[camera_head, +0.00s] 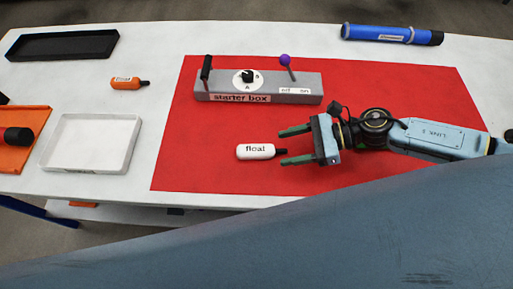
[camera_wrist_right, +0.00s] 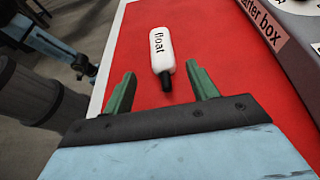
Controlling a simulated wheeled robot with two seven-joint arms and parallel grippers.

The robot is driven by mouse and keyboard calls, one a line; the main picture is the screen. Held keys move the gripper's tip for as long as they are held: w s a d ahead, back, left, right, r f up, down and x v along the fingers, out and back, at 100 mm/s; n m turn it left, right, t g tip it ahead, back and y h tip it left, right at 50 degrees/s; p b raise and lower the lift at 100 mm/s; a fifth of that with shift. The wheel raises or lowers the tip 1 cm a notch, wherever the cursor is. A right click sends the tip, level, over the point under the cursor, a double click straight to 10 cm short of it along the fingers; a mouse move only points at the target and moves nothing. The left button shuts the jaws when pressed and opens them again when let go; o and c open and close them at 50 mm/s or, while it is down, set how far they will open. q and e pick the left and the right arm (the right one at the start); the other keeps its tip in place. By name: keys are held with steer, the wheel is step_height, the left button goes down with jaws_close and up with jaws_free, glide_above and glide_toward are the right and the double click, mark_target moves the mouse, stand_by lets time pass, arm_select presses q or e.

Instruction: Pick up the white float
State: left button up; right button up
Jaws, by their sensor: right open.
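The white float (camera_head: 255,151) lies on the red mat (camera_head: 200,165), its black tip pointing right toward my right gripper. It also shows in the right wrist view (camera_wrist_right: 161,50), with its black tip toward the gap between the fingers. My right gripper (camera_head: 281,147) is open and empty, with its green fingertips on either side of the line of the black tip. In the right wrist view the gripper (camera_wrist_right: 162,85) has its fingers spread apart, and the float's white body is beyond the fingertips. My left gripper is not in view.
The grey starter box (camera_head: 260,88) stands behind the float, with a black lever and a purple-knobbed lever. A white tray (camera_head: 132,147), an orange float (camera_head: 125,83), an orange tray (camera_head: 12,155) and a black tray (camera_head: 62,45) are on the left. A blue tube (camera_head: 380,34) lies at the back right.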

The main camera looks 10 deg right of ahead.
mark_target(270, 148)
steer(key=shift+w+a, duration=0.1)
steer(key=shift+a, duration=0.2)
steer(key=x, duration=0.4)
steer(key=shift+w+a+f+p, duration=0.1)
steer(key=shift+w+a+p, duration=0.05)
steer(key=shift+w+p, duration=0.15)
steer(key=shift+a+f, duration=0.15)
steer(key=shift+a, duration=0.05)
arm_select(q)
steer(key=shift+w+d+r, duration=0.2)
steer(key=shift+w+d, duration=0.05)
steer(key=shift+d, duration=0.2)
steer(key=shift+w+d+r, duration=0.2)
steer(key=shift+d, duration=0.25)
arm_select(e)
steer(key=shift+c, duration=0.5)
steer(key=c, duration=0.9)
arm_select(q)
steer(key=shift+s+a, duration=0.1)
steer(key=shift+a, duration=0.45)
arm_select(e)
steer(key=shift+c, duration=0.4)
